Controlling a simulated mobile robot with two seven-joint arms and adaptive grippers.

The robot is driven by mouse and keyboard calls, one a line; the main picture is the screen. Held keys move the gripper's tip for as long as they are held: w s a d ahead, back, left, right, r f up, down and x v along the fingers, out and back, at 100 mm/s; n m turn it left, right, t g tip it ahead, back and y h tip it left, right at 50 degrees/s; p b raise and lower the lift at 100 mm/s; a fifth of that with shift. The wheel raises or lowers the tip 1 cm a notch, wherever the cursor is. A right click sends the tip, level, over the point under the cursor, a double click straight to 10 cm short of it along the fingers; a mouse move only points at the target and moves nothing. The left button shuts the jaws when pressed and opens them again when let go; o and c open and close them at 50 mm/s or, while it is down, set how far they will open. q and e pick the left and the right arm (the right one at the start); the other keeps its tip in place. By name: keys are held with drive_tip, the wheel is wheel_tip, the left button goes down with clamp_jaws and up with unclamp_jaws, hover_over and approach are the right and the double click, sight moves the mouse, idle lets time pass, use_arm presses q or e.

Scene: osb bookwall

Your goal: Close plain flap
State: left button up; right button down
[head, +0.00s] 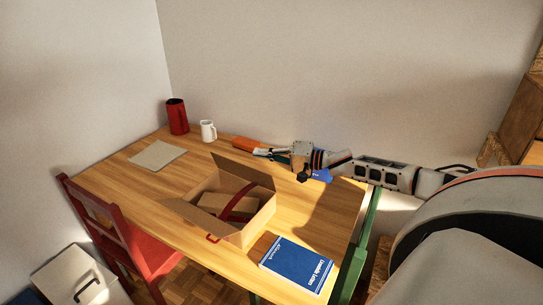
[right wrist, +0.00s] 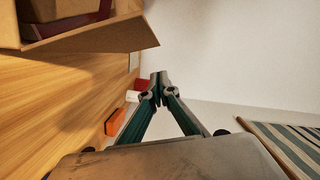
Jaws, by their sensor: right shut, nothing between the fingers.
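An open cardboard box (head: 260,220) stands on the wooden table. Its plain flap (head: 245,168) is raised at the back, tilted outward. Another flap, with a red tab (head: 212,238), is at the front left. A smaller brown carton and a dark red band show inside the box. My right gripper (head: 262,153) is behind the box, just beyond the raised flap, apart from it. In the right wrist view its fingers (right wrist: 158,82) are together and empty, and a plain cardboard flap (right wrist: 95,38) shows at upper left. My left gripper is not in view.
An orange object (head: 248,143) lies close to my right gripper. A white mug (head: 208,131), red vase (head: 177,116) and grey cloth (head: 157,155) are at the back left. A blue book (head: 297,265) lies at the front right. A red chair (head: 120,235) stands at left.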

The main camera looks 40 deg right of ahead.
sight(251, 179)
drive_tip(key=shift+w+a+f, duration=0.1)
drive_tip(key=shift+a+f, duration=0.15)
drive_tip(key=shift+a, duration=0.5)
drive_tip(key=shift+s+a+f, duration=0.1)
drive_tip(key=shift+a+f, duration=0.1)
drive_tip(key=shift+a, duration=0.55)
drive_tip(key=shift+w+a+f, duration=0.1)
drive_tip(key=shift+a+f, duration=0.15)
drive_tip(key=shift+a, duration=0.5)
